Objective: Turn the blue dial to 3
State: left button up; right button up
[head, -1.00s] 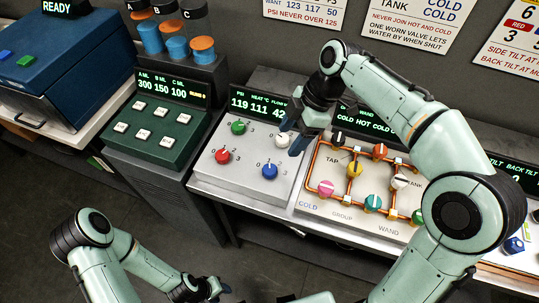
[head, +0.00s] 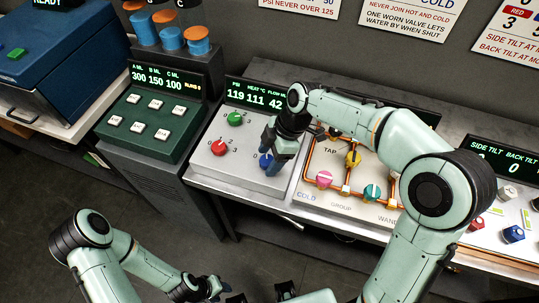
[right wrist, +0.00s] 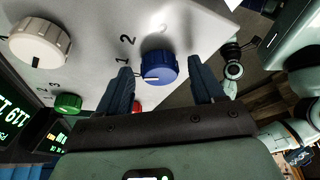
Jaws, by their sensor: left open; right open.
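The blue dial (head: 265,161) is on the front right of the grey panel (head: 247,180). My right gripper (head: 275,164) is over it and partly hides it in the head view. In the right wrist view the blue dial (right wrist: 160,66) shows between the two spread fingertips, with clear gaps at its sides, so the gripper is open and not closed on it. A white mark shows on the dial's face, and the numbers 1 and 2 are printed beside it. I cannot tell which number the mark is at. My left gripper (head: 215,290) is open, low at the bottom edge, partly cut off.
A red dial (head: 219,147) and a green dial (head: 235,118) are on the same panel. A white dial (right wrist: 38,40) shows in the right wrist view. The pipe board (head: 312,208) with coloured knobs is close on the right. A green button box (head: 150,125) stands left.

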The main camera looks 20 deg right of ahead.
jog(key=c, duration=1.1)
jog(key=shift+o, duration=0.2)
pick_arm(q)
jog(key=shift+f, duration=0.1)
